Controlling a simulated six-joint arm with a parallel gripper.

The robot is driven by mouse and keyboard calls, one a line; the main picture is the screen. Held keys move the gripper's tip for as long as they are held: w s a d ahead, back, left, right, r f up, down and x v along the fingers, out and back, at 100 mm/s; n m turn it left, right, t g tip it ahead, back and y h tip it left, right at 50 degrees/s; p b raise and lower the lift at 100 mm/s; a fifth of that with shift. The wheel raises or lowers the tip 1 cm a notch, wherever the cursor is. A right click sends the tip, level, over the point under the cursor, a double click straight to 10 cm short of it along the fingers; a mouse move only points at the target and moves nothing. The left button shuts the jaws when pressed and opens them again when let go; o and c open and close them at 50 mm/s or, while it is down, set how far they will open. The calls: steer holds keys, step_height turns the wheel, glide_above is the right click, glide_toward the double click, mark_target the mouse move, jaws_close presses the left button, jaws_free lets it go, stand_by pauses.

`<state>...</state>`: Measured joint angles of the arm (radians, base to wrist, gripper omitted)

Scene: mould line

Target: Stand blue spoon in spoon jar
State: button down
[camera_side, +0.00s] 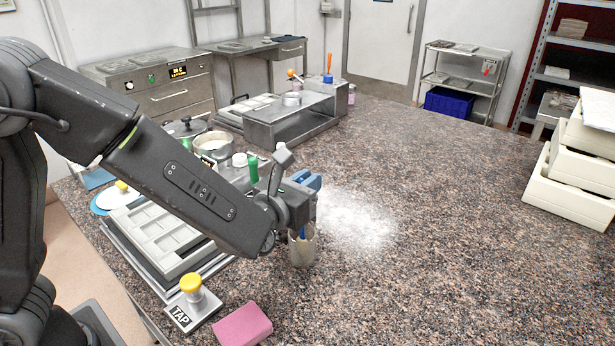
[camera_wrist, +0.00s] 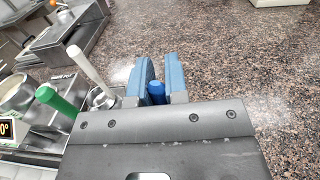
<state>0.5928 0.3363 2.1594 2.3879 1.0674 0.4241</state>
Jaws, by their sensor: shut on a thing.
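My gripper (camera_side: 307,181) is shut on the blue spoon, with its blue fingers on either side of the handle. The blue spoon's (camera_wrist: 156,92) rounded handle end shows between the fingers in the wrist view. In the side view a short blue length of the spoon (camera_side: 302,233) shows below my gripper, at the mouth of the spoon jar. The spoon jar (camera_side: 302,252) is a small beige-grey cup on the counter directly below my gripper. The spoon's lower end is hidden, so I cannot tell how deep it sits. In the wrist view my gripper body hides the jar.
A green handle (camera_wrist: 60,104) and a white handle (camera_wrist: 89,69) stand left of my gripper by the pots. A mould tray (camera_side: 165,240), a yellow-knobbed tap plate (camera_side: 192,300) and a pink block (camera_side: 243,325) lie nearby. White powder (camera_side: 355,220) covers the counter to the right.

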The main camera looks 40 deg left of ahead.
steer(key=c, duration=1.1)
jaws_free()
steer(key=shift+o, duration=0.2)
steer(key=s, duration=1.4)
steer(key=shift+d, duration=0.35)
steer(key=shift+w, duration=0.1)
